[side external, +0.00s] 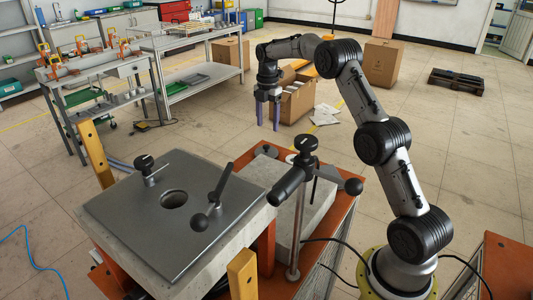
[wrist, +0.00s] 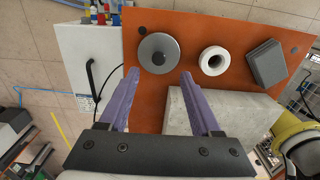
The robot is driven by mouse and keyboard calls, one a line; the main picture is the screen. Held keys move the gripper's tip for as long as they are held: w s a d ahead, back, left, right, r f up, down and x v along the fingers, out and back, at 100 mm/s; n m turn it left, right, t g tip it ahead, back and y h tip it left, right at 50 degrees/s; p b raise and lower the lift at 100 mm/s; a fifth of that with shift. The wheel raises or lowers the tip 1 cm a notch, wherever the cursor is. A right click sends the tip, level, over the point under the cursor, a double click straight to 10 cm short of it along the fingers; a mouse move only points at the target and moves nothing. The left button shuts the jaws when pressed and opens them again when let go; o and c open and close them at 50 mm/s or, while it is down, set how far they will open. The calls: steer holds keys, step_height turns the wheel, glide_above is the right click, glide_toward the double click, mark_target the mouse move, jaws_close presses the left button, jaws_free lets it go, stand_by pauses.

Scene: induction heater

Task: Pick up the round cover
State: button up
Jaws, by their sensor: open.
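In the side view the cover (side external: 261,154) is partly hidden behind the grey block. My gripper (side external: 267,128) hangs with its purple fingers pointing down, above and apart from the cover. In the wrist view my gripper (wrist: 160,74) is open, with nothing between its fingers.
A white ring (wrist: 205,61) and a dark grey block (wrist: 266,63) lie right of the cover. A pale concrete block (wrist: 240,112) is close to the fingers. The heater's metal plate (side external: 150,225) with clamp handles stands at the front left of the side view.

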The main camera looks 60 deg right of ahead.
mark_target(267, 145)
steer(key=f, duration=0.8)
steer(key=shift+w+a+f, duration=0.1)
steer(key=shift+a, duration=0.15)
steer(key=shift+c, duration=0.3)
jaws_close()
